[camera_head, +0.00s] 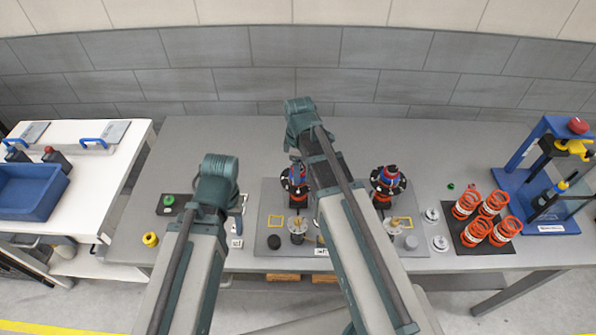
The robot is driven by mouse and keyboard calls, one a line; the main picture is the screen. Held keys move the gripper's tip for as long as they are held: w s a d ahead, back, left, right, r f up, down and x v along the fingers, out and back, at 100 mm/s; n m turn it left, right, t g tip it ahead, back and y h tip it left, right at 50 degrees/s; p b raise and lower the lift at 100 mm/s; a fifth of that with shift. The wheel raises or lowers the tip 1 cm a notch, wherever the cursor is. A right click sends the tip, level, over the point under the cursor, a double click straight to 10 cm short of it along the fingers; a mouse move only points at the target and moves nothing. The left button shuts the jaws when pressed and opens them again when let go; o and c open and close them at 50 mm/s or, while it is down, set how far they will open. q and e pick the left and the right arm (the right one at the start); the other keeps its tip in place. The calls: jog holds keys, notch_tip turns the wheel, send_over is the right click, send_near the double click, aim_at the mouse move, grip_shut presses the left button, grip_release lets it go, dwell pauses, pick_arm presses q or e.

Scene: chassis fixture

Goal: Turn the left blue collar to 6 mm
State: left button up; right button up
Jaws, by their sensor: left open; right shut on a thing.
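The left coilover unit stands upright on the grey fixture plate (262,220), with its blue collar (297,172) and red parts near the top and a black ring around it. A similar right unit (388,182) stands further right. My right gripper (298,158) is at the top of the left unit and shut on the left blue collar; its wrist partly hides the contact. I cannot read any scale on the collar. My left gripper (238,211) is open, left of the fixture plate and apart from the collar; its own arm largely hides it.
Red springs (480,217) stand on a dark mat at the right, near a blue press (546,180). A blue bin (30,192) is on the white side table. The back of the grey bench is clear.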

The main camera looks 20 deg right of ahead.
jog(key=m, duration=0.5)
jog(key=shift+m, duration=0.3)
jog(key=m, duration=0.5)
jog(key=shift+f, duration=0.1)
jog(key=o, duration=1.3)
notch_tip(320, 180, up, 7)
jog(key=p, duration=0.7)
